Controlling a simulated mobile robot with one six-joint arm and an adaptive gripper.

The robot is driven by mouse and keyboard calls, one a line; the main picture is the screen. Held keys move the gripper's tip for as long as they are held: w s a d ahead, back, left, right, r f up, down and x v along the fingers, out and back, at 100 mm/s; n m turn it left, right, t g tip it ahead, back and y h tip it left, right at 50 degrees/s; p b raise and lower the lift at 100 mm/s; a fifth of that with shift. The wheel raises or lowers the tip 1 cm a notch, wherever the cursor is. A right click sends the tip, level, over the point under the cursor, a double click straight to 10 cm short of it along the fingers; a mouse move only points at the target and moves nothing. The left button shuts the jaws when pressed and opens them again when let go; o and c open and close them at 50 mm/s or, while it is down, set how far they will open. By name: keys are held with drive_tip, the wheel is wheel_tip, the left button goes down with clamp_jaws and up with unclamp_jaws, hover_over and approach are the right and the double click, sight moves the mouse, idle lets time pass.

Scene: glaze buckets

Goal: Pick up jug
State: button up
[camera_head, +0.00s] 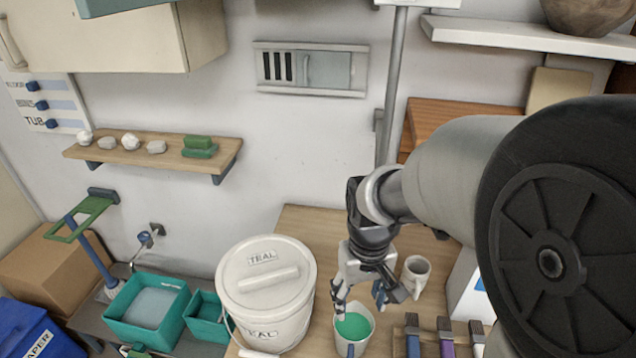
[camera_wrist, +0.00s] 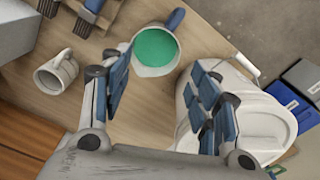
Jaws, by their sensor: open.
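The jug (camera_head: 354,327) is a pale vessel holding teal glaze and stands on the wooden bench at the lower middle of the head view. In the wrist view the jug (camera_wrist: 156,48) is near the top centre, with its blue handle (camera_wrist: 173,20) pointing up and right. My gripper (camera_head: 361,294) is open and empty, above and just behind the jug in the head view. In the wrist view the blue-padded fingers of my gripper (camera_wrist: 159,70) are spread apart, with the jug's lower rim showing between and beyond them. I cannot tell whether a finger touches it.
A large white lidded bucket (camera_head: 266,290) labelled TEAL stands close to the jug's left. A grey mug (camera_head: 416,274) stands to its right. Handled tools (camera_head: 446,336) lie at the front right. Teal tubs (camera_head: 147,306) sit on a lower surface at left.

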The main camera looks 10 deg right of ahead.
drive_tip(key=o, duration=0.8)
wheel_tip(320, 180, down, 12)
drive_tip(key=b, duration=0.4)
drive_tip(key=shift+w, duration=0.15)
drive_tip(key=b, duration=0.2)
hover_over(354, 337)
drive_tip(key=s+a, duration=0.1)
drive_tip(key=s, duration=0.2)
drive_tip(key=shift+w+a+f, duration=0.1)
drive_tip(key=shift+f, duration=1.45)
drive_tip(key=shift+w+f, duration=0.1)
drive_tip(key=shift+f, duration=1.4)
